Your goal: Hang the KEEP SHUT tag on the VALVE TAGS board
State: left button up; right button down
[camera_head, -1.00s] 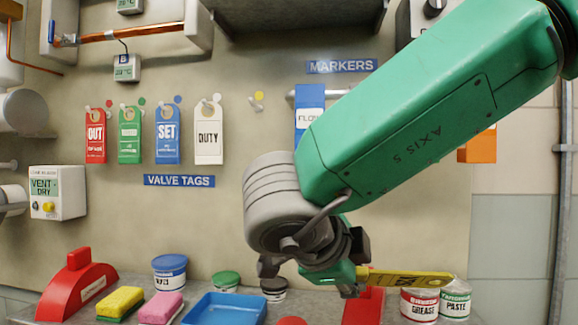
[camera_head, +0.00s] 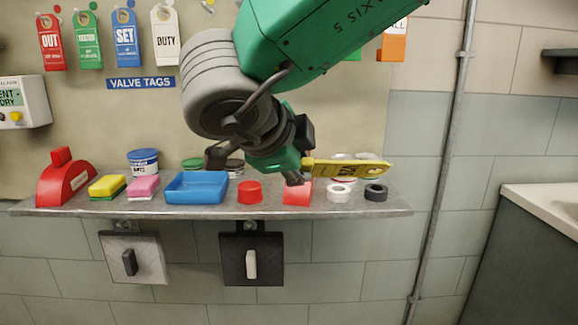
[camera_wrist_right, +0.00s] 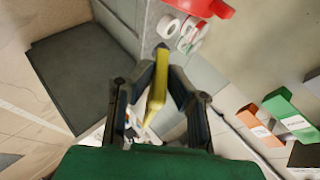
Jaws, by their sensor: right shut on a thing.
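The yellow tag (camera_head: 345,169) sticks out sideways to the right from my right gripper (camera_head: 299,170), above the shelf; its lettering is too small to read. In the wrist view the yellow tag (camera_wrist_right: 156,92) sits edge-on between the fingers of my right gripper (camera_wrist_right: 158,78). The VALVE TAGS label (camera_head: 141,83) is on the wall at upper left. Above it hang a red OUT tag (camera_head: 51,43), a green tag (camera_head: 88,40), a blue SET tag (camera_head: 125,40) and a white DUTY tag (camera_head: 165,38). My left gripper is out of view.
The shelf (camera_head: 330,212) holds a blue tray (camera_head: 197,188), sponges (camera_head: 107,186), a red holder (camera_head: 66,180), tubs (camera_head: 143,161) and tape rolls (camera_head: 376,192). A pipe (camera_head: 447,150) runs down the wall at right. My right arm covers part of the wall.

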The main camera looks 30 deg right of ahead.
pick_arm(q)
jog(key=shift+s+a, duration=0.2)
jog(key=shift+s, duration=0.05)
pick_arm(e)
jog(key=w+a+f+n+t+y, duration=0.1)
jog(key=f+n+y, duration=0.2)
jog(key=f, duration=0.6)
jog(key=w+a+f+n+t+y, duration=0.1)
jog(key=f+n, duration=0.4)
jog(key=f, duration=0.5)
jog(key=w+a+f+n+t+y, duration=0.1)
jog(key=a+f+n+t+y, duration=0.2)
jog(key=f, duration=0.7)
jog(key=shift+w+a+f+n+y, duration=0.25)
jog(key=shift+n+y, duration=0.35)
jog(key=shift+y, duration=0.5)
